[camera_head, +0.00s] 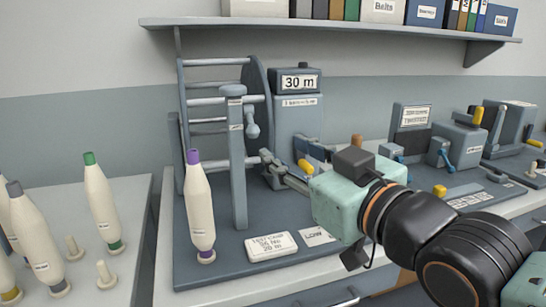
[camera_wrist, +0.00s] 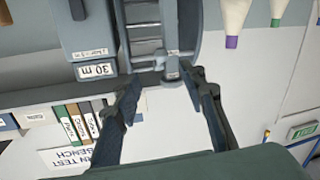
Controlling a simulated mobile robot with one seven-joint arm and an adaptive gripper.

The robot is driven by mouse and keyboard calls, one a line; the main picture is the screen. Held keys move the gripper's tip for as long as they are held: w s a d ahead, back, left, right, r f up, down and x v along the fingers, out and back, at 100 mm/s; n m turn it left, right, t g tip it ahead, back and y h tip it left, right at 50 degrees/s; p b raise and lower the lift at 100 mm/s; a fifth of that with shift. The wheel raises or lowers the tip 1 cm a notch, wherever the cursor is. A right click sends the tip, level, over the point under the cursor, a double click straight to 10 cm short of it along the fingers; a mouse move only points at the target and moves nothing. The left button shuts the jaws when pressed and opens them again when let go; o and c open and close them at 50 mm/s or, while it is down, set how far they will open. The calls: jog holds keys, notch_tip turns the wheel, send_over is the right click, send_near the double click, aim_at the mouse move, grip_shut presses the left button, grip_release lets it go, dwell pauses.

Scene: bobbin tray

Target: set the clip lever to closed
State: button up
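A grey-blue upright post (camera_head: 237,170) stands in front of the reel. A small rounded grey-blue lever (camera_head: 252,126) hangs at its upper right side and looks like the clip lever; its exact setting is too small to tell. My gripper (camera_head: 267,164) reaches in from the right, its fingers just below and right of that lever. In the wrist view, which is upside down, my gripper (camera_wrist: 166,78) is open, with its two dark fingers apart. The post's top end (camera_wrist: 172,69) shows between the fingertips. I see no clear contact, and nothing is held.
A reel frame (camera_head: 215,88) and a "30 m" box (camera_head: 298,115) stand behind. A purple-tipped bobbin (camera_head: 199,205) stands left of the post. Label plates (camera_head: 271,247) lie in front. Other devices with blue levers (camera_head: 443,160) stand to the right. A shelf (camera_head: 340,27) hangs above.

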aim_at(256, 132)
jog(key=shift+b+x, duration=0.55)
jog(key=shift+x, duration=4.85)
jog(key=shift+r, duration=0.2)
grip_shut()
